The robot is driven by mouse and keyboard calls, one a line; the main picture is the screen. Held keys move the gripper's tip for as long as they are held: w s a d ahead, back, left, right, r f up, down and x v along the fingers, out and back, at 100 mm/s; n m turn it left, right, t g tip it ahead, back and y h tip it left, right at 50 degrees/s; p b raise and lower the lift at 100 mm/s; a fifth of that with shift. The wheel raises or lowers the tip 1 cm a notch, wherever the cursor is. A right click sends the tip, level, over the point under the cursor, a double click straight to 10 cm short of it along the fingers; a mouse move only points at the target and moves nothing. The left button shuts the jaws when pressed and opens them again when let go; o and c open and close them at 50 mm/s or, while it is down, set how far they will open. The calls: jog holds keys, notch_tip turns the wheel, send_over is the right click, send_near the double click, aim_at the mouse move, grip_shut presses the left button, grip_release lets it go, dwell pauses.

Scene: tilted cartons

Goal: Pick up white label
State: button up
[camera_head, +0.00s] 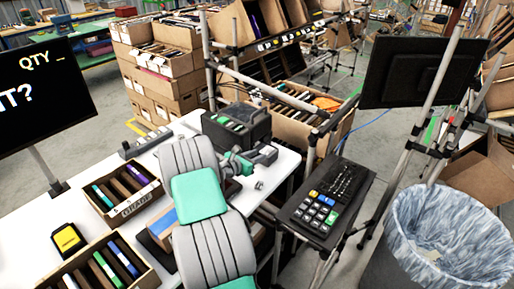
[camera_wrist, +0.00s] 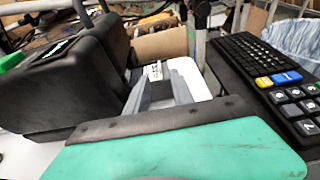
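My gripper (camera_wrist: 160,88) shows at the centre of the wrist view as two grey fingers with a gap between them, so it looks open. A small white piece with dark marks (camera_wrist: 154,70) sits just beyond the fingertips; it may be the white label, but it is too small to be sure. I cannot tell whether the fingers touch it. In the head view my arm reaches across the white table (camera_head: 285,165), and my gripper is at the table's right end. No label can be made out clearly there.
A black box (camera_wrist: 70,75) stands close on the left of my gripper, and also in the head view (camera_head: 237,128). A keyboard (camera_head: 325,200) stands to the right. A lined bin (camera_head: 450,235) is at far right. Cartons (camera_head: 165,85) are stacked behind the table.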

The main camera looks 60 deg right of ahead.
aim_at(267, 151)
jog(key=p+x, duration=0.2)
jog(key=x, duration=0.5)
jog(key=shift+d, duration=0.3)
jog(key=shift+a, duration=0.1)
jog(key=shift+c, duration=0.4)
grip_shut()
